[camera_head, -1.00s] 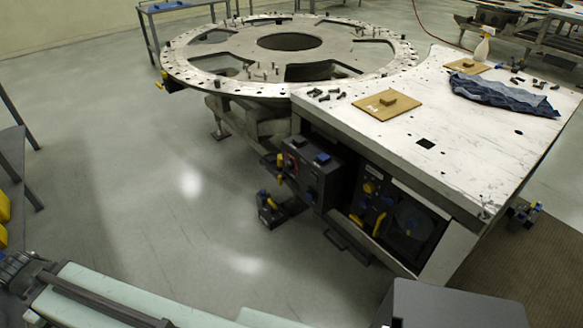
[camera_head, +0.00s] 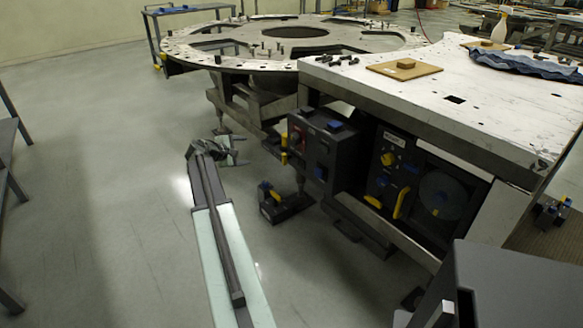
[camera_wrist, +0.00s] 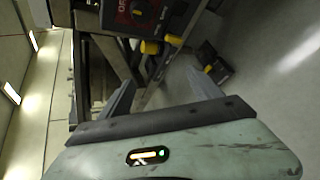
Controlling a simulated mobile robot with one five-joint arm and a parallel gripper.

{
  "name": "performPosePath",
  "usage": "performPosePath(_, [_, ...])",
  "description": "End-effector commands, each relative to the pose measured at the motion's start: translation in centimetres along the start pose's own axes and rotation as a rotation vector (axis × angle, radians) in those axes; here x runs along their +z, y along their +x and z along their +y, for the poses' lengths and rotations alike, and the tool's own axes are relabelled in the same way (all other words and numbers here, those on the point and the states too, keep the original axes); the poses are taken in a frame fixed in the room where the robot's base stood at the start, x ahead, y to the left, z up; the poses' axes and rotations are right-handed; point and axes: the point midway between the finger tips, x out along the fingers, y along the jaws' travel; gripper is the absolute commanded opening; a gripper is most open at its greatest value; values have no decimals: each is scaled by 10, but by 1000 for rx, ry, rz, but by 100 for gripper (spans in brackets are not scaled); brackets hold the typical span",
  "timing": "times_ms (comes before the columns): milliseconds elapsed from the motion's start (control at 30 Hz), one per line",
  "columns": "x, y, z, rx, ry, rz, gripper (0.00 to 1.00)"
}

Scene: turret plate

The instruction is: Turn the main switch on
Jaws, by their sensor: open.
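A dark control box (camera_head: 322,150) hangs under the front left of the white table, with a small red patch (camera_head: 296,138) on its left face. I cannot tell for sure which control is the main switch. My gripper (camera_head: 230,148) is open and empty, left of the box and apart from it. Its two fingers (camera_wrist: 163,88) show in the wrist view, pointing toward the area below the panel.
A second panel (camera_head: 385,175) with a yellow knob (camera_head: 388,159) and yellow handle is right of the box. A dark pedal-like unit (camera_head: 283,205) stands on the floor below. The round turret plate (camera_head: 200,62) is behind.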

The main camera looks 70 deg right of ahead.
Motion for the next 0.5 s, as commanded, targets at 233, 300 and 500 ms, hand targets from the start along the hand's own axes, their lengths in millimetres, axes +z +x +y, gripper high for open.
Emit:
performPosePath(233, [91,128,5,107,-223,-192,74])
performPosePath(300, [99,133,7,112,-240,-204,74])
performPosePath(500, [101,136,10,113,-243,-205,74])
